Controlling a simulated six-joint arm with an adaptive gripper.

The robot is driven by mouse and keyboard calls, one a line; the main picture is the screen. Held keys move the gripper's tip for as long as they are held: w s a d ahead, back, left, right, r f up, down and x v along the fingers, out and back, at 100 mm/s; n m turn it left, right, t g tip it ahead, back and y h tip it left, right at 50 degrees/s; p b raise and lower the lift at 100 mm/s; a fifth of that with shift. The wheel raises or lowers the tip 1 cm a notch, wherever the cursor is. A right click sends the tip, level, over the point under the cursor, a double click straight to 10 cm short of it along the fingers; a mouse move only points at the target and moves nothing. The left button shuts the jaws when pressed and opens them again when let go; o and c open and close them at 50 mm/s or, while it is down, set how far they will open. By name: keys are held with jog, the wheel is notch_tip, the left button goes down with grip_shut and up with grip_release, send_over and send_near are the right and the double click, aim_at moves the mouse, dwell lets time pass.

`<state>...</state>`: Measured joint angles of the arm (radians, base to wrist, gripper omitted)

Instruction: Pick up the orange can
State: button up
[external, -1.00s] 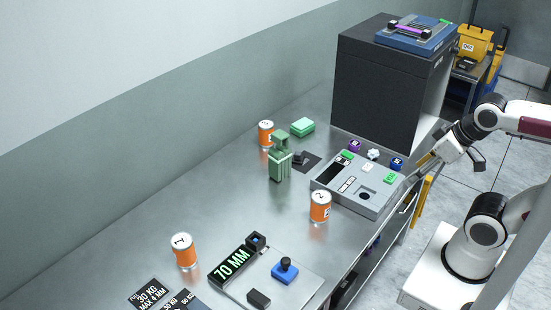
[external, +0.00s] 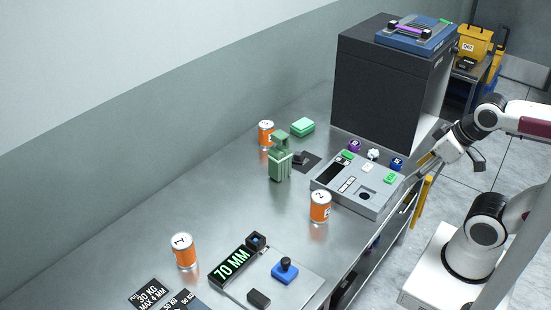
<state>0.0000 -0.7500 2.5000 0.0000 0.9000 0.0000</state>
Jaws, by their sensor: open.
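Three orange cans with white tops stand upright on the metal bench. One marked 1 (external: 184,251) is at the front left. One marked 2 (external: 320,207) is near the middle, by the bench's front edge. The third (external: 266,134) is farther back, beside the green figure-like object; its marking is too small to read surely. My gripper (external: 462,160) is at the right, beyond the bench's front edge and past the grey control panel. It is open and empty, well apart from all three cans.
The grey control panel (external: 330,190) with buttons lies between my gripper and the cans. A green object (external: 280,164), a green block (external: 303,127), a 70 MM display (external: 232,267) and a tall dark cabinet (external: 375,95) stand on the bench (external: 225,205).

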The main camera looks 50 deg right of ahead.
jog(key=shift+w, duration=0.1)
jog(key=w+d+n+t+h, duration=0.1)
jog(key=w+d+t, duration=0.15)
jog(key=w, duration=0.45)
jog(key=w+d+n+t, duration=0.15)
jog(key=w+d, duration=0.25)
jog(key=w, duration=0.4)
jog(key=w+d+n+t+h, duration=0.1)
jog(key=w+d+n, duration=0.1)
jog(key=w+d, duration=0.35)
jog(key=w+a+f+n+y, duration=0.1)
jog(key=a+f+n+y, duration=0.1)
jog(key=a+f+y, duration=0.1)
jog(key=w+a+f+n+g+y, duration=0.1)
jog(key=w+a+f+n+y, duration=0.1)
jog(key=a+f+y, duration=0.1)
jog(key=w+a+f+n+y, duration=0.1)
jog(key=a+f+n+y, duration=0.1)
jog(key=a+f, duration=0.3)
jog(key=shift+w+a+f+y, duration=0.25)
jog(key=shift+w+f+y, duration=0.1)
jog(key=shift+f+y, duration=0.3)
jog(key=s+a+f+n+g+y, duration=0.1)
jog(key=s+a+g+y, duration=0.1)
jog(key=s+a+y, duration=0.2)
jog(key=shift+s+a+f+g, duration=0.15)
jog(key=shift+s+f+g, duration=0.2)
jog(key=shift+s, duration=0.25)
